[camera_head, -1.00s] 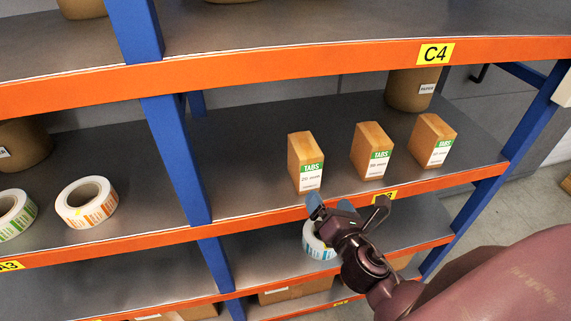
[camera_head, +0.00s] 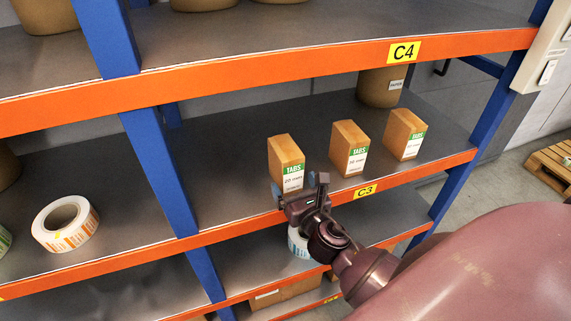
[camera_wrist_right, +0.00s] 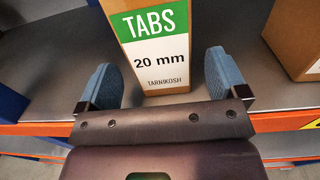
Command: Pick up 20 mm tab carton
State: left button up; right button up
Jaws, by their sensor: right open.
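The 20 mm tab carton (camera_head: 286,160) is a tan upright box with a green and white TABS label. It is the leftmost of three cartons on the C3 shelf. The right wrist view shows its label (camera_wrist_right: 160,62) reading 20 mm. My right gripper (camera_head: 299,187) is at the shelf's front edge, just in front of this carton. In the right wrist view its two blue fingers (camera_wrist_right: 163,82) are open, one to each side of the carton's lower front, with gaps visible on both sides. My left gripper is not in view.
Two similar cartons stand to the right, a middle one (camera_head: 349,148) and a right one (camera_head: 404,134). The orange shelf beam (camera_head: 420,170) carries a C3 tag. A brown roll (camera_head: 381,87) stands behind. A blue post (camera_head: 160,175) is at left.

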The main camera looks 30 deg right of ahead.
jog(key=shift+r+p+x, duration=0.1)
jog(key=shift+p+x, duration=0.05)
jog(key=shift+x, duration=1.2)
jog(key=shift+r+p+x, duration=0.15)
jog(key=shift+x, duration=1.15)
jog(key=c, duration=1.2)
jog(key=shift+r, duration=0.1)
